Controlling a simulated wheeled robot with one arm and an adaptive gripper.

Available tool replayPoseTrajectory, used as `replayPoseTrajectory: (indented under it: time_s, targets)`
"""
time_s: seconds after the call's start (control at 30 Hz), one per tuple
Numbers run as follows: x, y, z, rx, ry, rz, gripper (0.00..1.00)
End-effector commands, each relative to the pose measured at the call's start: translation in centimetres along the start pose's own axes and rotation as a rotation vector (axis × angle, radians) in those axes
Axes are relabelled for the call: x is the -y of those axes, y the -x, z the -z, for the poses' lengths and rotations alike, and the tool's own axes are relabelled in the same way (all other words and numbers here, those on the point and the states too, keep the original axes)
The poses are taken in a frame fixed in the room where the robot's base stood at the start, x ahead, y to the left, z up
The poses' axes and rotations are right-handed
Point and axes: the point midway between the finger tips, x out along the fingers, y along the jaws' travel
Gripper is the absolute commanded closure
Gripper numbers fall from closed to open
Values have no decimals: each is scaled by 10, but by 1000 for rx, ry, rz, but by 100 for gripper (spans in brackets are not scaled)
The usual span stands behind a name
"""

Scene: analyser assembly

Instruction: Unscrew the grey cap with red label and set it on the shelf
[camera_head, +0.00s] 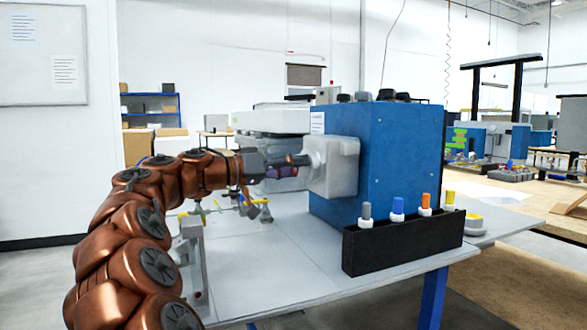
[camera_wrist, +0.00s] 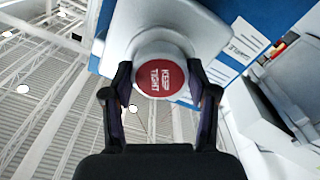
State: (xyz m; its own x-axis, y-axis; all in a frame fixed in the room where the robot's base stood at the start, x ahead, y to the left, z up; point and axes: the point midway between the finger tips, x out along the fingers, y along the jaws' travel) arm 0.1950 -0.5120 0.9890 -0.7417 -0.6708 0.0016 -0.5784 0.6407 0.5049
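The grey cap with a round red label reading "KEEP TIGHT" (camera_wrist: 160,77) sits on the pale housing (camera_head: 334,166) on the side of the blue analyser (camera_head: 385,150). My gripper (camera_head: 301,160) reaches the front of this housing from the left. In the wrist view its two dark fingers (camera_wrist: 158,72) stand on either side of the cap, tips close to its rim. I cannot tell whether they press on it. In the head view the cap is hidden behind the fingers. No surface is clearly marked as the shelf.
A black rack (camera_head: 400,248) at the table's front right edge has grey, blue, orange and yellow topped items along it. Small coloured valves (camera_head: 255,208) and a grey bracket (camera_head: 192,255) stand left of the analyser. The grey table (camera_head: 270,270) is clear in front.

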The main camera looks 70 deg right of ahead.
Motion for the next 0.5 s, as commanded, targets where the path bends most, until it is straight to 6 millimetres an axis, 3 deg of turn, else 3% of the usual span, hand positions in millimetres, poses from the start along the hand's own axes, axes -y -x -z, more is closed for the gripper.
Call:
replayPoseTrajectory:
  time_s: [0.03, 0.33, 0.5]
  targets:
    - [0, 0, 0, 0, 0, 0, 54]
    - [0, 0, 0, 0, 0, -1, 85]
    - [-2, 0, 4, 0, 39, 0, 87]
